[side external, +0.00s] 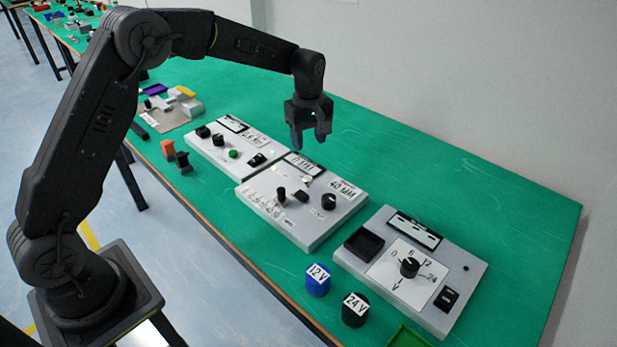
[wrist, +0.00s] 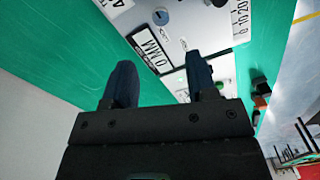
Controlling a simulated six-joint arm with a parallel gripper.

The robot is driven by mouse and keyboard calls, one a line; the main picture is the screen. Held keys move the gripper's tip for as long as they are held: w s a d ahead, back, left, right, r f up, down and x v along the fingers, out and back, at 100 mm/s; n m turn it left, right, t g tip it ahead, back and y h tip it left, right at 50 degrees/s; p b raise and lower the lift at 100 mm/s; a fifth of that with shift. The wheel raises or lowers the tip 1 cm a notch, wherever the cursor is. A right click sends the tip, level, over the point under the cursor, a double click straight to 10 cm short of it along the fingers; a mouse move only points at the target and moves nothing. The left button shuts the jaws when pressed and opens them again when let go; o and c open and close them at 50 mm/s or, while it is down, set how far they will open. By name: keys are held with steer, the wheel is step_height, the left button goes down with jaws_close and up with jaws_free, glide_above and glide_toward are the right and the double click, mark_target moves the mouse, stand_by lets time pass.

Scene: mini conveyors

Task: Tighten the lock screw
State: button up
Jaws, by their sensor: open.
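The middle grey panel (side external: 290,236) carries a "0 MM" display (side external: 303,164), a "40 MM" label, a black knob (side external: 329,202), an upright dark post (side external: 281,193) and a small black block (side external: 301,196). I cannot tell for sure which part is the lock screw. My gripper (side external: 309,141) is open and empty, pointing down above the back edge of this panel, touching nothing. In the wrist view my gripper's two fingers (wrist: 160,62) stand apart, with the "0 MM" display (wrist: 152,50) beyond them and a small round grey part (wrist: 161,18) near the top edge.
A grey panel (side external: 205,154) with knobs and a green button lies to the left. Another panel (side external: 455,262) with a voltage dial lies to the right. Blue "12 V" (side external: 317,282) and black "24 V" (side external: 354,312) cylinders stand near the front edge. The green table behind the panels is clear.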

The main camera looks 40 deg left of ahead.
mark_target(309, 179)
step_height(309, 179, down, 12)
steer(key=shift+f, duration=0.2)
steer(key=shift+c, duration=0.2)
steer(key=c, duration=0.9)
